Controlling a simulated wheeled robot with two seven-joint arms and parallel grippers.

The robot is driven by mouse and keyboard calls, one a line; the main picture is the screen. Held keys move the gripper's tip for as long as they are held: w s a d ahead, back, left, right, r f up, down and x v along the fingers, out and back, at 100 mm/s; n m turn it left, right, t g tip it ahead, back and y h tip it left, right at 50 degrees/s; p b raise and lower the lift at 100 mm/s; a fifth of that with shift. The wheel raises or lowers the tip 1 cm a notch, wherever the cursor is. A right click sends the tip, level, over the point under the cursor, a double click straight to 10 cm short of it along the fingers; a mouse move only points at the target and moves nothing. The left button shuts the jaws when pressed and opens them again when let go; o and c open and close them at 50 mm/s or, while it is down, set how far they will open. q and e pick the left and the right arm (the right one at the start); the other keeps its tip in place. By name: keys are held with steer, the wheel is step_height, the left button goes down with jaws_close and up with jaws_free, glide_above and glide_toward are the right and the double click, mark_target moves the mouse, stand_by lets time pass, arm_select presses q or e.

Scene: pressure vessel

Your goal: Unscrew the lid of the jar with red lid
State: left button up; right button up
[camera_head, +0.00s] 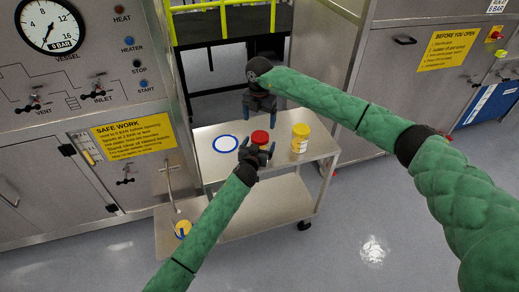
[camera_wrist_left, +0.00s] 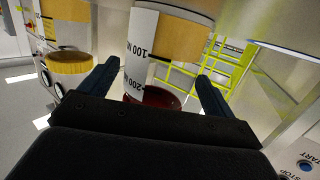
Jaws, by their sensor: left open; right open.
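The jar with the red lid stands on the steel cart (camera_head: 215,165). Its red lid (camera_head: 260,137) shows above my left gripper (camera_head: 256,151). In the left wrist view the jar (camera_wrist_left: 143,50) appears upside down, with a white graduated label, yellowish contents and the dark red lid (camera_wrist_left: 152,97). The open left fingers (camera_wrist_left: 160,88) lie on either side of it, with visible gaps. My right gripper (camera_head: 263,115) is open and points down just above the red lid, apart from it as far as I can see. The jar's lower body is mostly hidden by the left gripper in the head view.
A jar with a yellow lid (camera_head: 300,138) stands right of the red-lidded jar. A steel control panel (camera_head: 75,75) stands at left, and a yellow railing (camera_head: 222,8) is behind.

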mark_target(260, 136)
arm_select(q)
steer(key=shift+w+d+f, duration=0.2)
steer(key=shift+w+d, duration=0.05)
steer(key=shift+d, duration=0.05)
arm_select(e)
steer(key=shift+w+d+f, duration=0.15)
steer(key=shift+d, duration=0.15)
arm_select(q)
steer(key=shift+c, duration=0.6)
steer(key=shift+s+a+r, duration=0.1)
steer(key=shift+a, duration=0.05)
steer(key=c, duration=1.1)
arm_select(e)
steer(key=shift+a, duration=0.2)
arm_select(q)
steer(key=c, duration=0.7)
arm_select(e)
steer(key=shift+d, duration=0.1)
arm_select(q)
jaws_close()
arm_select(e)
steer(key=shift+d+r+m, duration=0.2)
steer(key=shift+d+m, duration=0.05)
steer(key=shift+m, duration=0.55)
steer(key=shift+a+f+m, duration=0.15)
steer(key=shift+m, duration=0.35)
steer(key=shift+a+f+m, duration=0.1)
steer(key=shift+a+m, duration=0.1)
steer(key=shift+m, duration=0.8)
steer(key=shift+f, duration=3.9)
